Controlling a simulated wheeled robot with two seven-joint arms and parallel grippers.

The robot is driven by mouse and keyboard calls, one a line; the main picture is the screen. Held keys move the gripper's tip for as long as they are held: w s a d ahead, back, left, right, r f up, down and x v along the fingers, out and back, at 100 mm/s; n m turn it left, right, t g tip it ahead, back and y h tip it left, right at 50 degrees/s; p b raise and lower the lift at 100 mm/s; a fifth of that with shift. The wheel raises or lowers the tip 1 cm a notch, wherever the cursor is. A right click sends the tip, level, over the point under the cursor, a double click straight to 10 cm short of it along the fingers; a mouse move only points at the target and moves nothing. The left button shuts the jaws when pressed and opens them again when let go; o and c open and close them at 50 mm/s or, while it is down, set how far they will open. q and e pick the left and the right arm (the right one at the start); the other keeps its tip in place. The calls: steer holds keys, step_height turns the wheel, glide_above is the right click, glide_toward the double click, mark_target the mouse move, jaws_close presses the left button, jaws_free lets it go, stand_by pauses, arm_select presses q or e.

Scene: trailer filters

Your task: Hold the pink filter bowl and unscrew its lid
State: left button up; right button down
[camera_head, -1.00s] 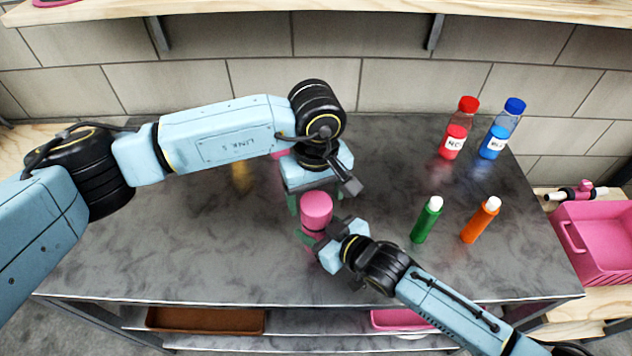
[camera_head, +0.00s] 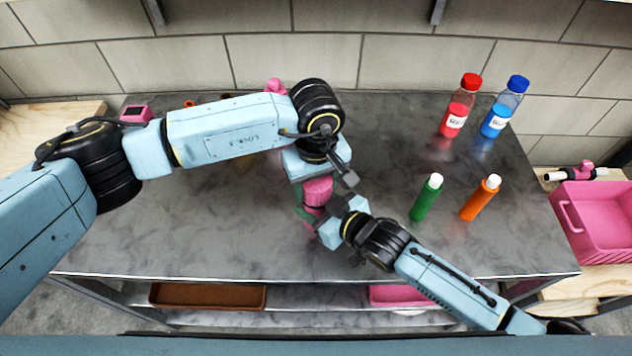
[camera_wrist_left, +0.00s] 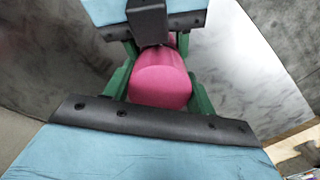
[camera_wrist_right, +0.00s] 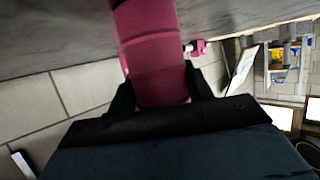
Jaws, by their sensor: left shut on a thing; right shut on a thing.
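The pink filter bowl with its pink lid (camera_head: 318,191) is held between my two grippers above the middle of the dark table. My left gripper (camera_head: 312,187) comes from behind and above, shut on the upper pink part. In the left wrist view its green fingers flank a rounded pink end (camera_wrist_left: 160,88). My right gripper (camera_head: 318,222) comes from the front right, shut on the lower pink part. In the right wrist view the pink body (camera_wrist_right: 152,60) runs up from between its dark fingers. The join between lid and bowl is mostly hidden by the grippers.
A red bottle (camera_head: 458,108) and a blue bottle (camera_head: 503,108) stand at the back right of the table (camera_head: 400,265). A green bottle (camera_head: 425,200) and an orange bottle (camera_head: 479,200) stand nearer. A pink crate (camera_head: 598,225) is at the far right. The table's front left is clear.

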arm_select(q)
steer(key=n, duration=0.5)
steer(key=shift+n, duration=0.4)
steer(key=n, duration=0.3)
steer(key=shift+r+n, duration=0.1)
steer(key=shift+n, duration=0.2)
steer(key=n, duration=0.4)
steer(key=o, duration=1.1)
